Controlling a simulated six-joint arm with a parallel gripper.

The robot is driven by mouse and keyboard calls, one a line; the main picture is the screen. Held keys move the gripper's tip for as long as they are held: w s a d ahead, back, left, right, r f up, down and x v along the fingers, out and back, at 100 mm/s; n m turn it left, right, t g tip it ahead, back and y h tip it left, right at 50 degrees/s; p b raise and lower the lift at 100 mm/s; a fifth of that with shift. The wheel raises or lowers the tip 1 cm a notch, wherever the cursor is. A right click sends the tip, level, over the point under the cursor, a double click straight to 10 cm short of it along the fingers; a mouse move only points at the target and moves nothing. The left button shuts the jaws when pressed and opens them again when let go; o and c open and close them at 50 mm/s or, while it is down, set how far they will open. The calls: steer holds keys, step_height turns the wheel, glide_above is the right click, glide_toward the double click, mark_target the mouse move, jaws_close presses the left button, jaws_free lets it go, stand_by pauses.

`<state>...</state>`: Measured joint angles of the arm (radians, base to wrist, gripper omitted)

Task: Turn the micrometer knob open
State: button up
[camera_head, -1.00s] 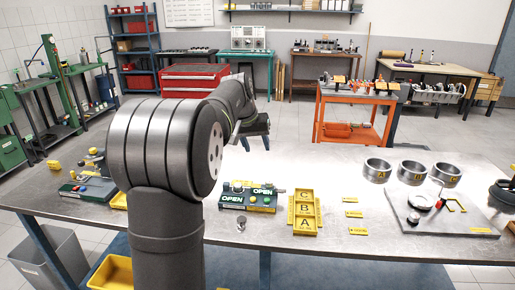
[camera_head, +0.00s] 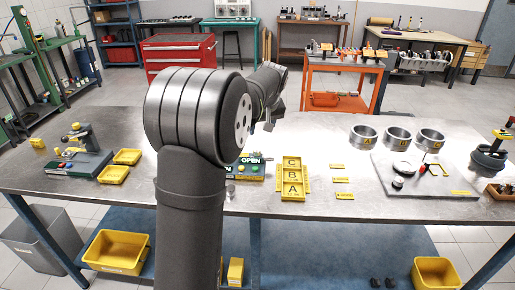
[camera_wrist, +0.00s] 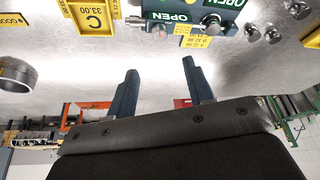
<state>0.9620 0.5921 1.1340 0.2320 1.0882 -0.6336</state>
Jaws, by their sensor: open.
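A green-and-grey fixture with "OPEN" labels (camera_head: 252,171) sits on the bench, its left part hidden behind my arm. In the wrist view the same fixture (camera_wrist: 178,14) is upside down at the top edge, partly cut off. A dark rounded knob (camera_wrist: 212,22) shows on its near side, with a yellow label below it in the picture. I cannot tell which part is the micrometer knob itself. My gripper (camera_wrist: 160,70) is open and empty, its two fingers apart and pointing toward the fixture. The fingertips are clear of the fixture. In the head view my fingers are hard to make out.
A yellow tray marked A, B, C (camera_head: 291,192) lies right of the fixture. Metal rings (camera_head: 397,138) and a grey plate (camera_head: 450,184) stand farther right. Yellow bins (camera_head: 114,174) lie at left. Small metal fittings (camera_wrist: 272,36) lie near the fixture.

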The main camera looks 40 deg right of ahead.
mark_target(257, 150)
steer(key=x, duration=1.2)
steer(key=shift+f, duration=0.15)
steer(key=c, duration=1)
